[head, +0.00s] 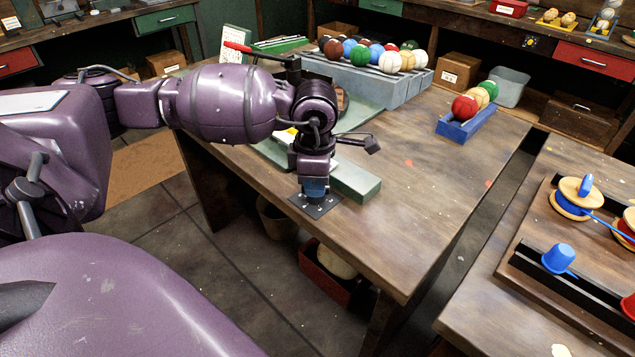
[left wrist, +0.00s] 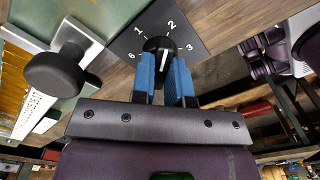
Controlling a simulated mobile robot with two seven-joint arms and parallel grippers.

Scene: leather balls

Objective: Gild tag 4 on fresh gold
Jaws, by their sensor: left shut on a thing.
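My left gripper (head: 314,188) points down at the near edge of the wooden bench. In the left wrist view its blue fingers (left wrist: 166,82) are shut on a black dial knob (left wrist: 158,46). The knob sits on a dark numbered plate (left wrist: 203,50), which also shows in the head view (head: 325,207). The figures 1, 2, 3 and 6 can be read; the fingers hide the rest. A white mark shows on the knob, but its exact setting is unclear. Gold-coloured strips (left wrist: 12,80) lie at the left of the left wrist view. My right gripper is out of view.
A pale green machine (head: 357,184) with a red-tipped lever (head: 237,47) stands behind my arm. A grey rack (head: 385,87) holds several balls. A blue tray (head: 466,124) holds red, tan and green balls. The bench's right half is mostly clear.

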